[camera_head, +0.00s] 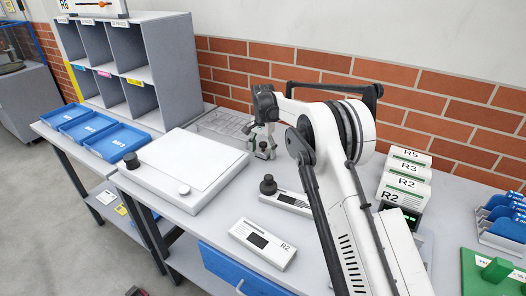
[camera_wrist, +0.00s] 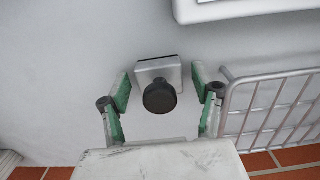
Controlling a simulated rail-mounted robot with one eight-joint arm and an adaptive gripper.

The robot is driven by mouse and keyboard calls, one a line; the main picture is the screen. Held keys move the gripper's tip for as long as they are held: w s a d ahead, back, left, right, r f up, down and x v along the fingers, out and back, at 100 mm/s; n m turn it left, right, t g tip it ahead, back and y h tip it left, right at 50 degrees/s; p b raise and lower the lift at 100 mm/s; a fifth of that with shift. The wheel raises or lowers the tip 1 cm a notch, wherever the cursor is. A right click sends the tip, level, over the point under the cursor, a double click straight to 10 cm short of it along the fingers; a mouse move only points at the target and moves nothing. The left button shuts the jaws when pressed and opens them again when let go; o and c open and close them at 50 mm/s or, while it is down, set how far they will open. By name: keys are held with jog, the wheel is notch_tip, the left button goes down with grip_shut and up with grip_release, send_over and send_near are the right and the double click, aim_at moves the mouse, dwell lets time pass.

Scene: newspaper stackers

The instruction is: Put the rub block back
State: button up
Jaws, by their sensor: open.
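The rub block, a small grey metal block with a round black knob (camera_wrist: 159,97), stands on the pale worktop in the wrist view. My gripper (camera_wrist: 160,82) is open, with its green-padded fingers on either side of the block and gaps showing beside it. In the head view my gripper (camera_head: 263,144) is low over the back of the table, right of the wire rack, and mostly hides the block.
A wire rack (camera_head: 222,122) stands close beside the gripper; the brick wall is behind. In front are a white board (camera_head: 188,165), a black-knobbed item (camera_head: 268,185) by a white boxed device (camera_head: 292,202), and a box marked R2 (camera_head: 262,243). Blue trays (camera_head: 116,143) lie left.

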aim_at(263, 143)
notch_tip(263, 143, up, 12)
jog(key=shift+d+r, duration=0.1)
jog(key=s+d+r+n+t, duration=0.1)
jog(key=s+d+r+t, duration=0.1)
jog(key=s+d+r, duration=0.8)
jog(key=s+d+r+n+t, duration=0.1)
jog(key=s+d+r+n, duration=0.1)
jog(key=s+d+r, duration=0.7)
jog(key=s+d+f+n+t, duration=0.1)
jog(key=s, duration=0.8)
jog(key=s+d+f+t, duration=0.1)
jog(key=s+d, duration=0.1)
jog(key=s, duration=0.6)
jog(key=s+d+f+t, duration=0.1)
jog(key=s+f, duration=0.3)
jog(key=s, duration=0.3)
jog(key=s+d+f+n+t, duration=0.1)
jog(key=s+d+f, duration=0.1)
jog(key=s+f, duration=0.3)
jog(key=s, duration=0.3)
jog(key=shift+s+d, duration=0.15)
jog(key=shift+f+b, duration=0.25)
jog(key=shift+b, duration=0.05)
